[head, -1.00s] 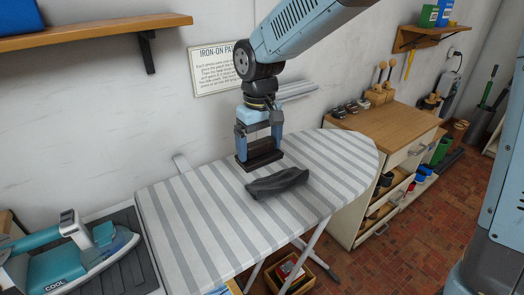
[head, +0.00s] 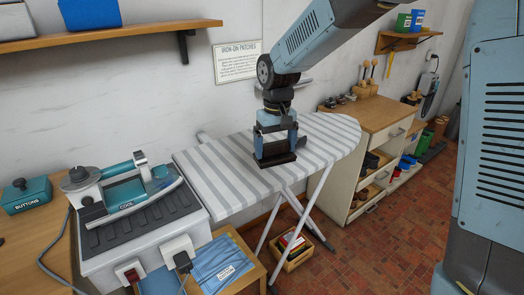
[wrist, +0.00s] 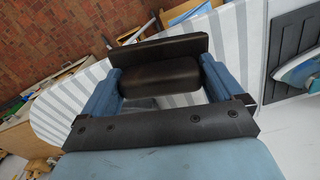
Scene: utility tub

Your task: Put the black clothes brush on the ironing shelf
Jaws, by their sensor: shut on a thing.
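The black clothes brush (head: 275,160) is a dark, blocky thing at the end of my gripper (head: 276,142). In the wrist view the brush (wrist: 160,72) is held between the two blue fingers of my gripper (wrist: 160,88), lying crosswise. My gripper is shut on it, above the striped ironing board (head: 215,175). I cannot tell the exact gap between brush and board. A wooden wall shelf (head: 110,36) with boxes is at the upper left, and another wall shelf (head: 400,40) at the upper right. No label shows which is the ironing shelf.
A teal iron (head: 145,192) stands on its grey station left of the board. A small wooden stand with a blue labelled cloth (head: 218,265) is in front. A wooden cabinet (head: 365,118) is to the right. A crate (head: 292,252) sits below the board. Brick floor is open at right.

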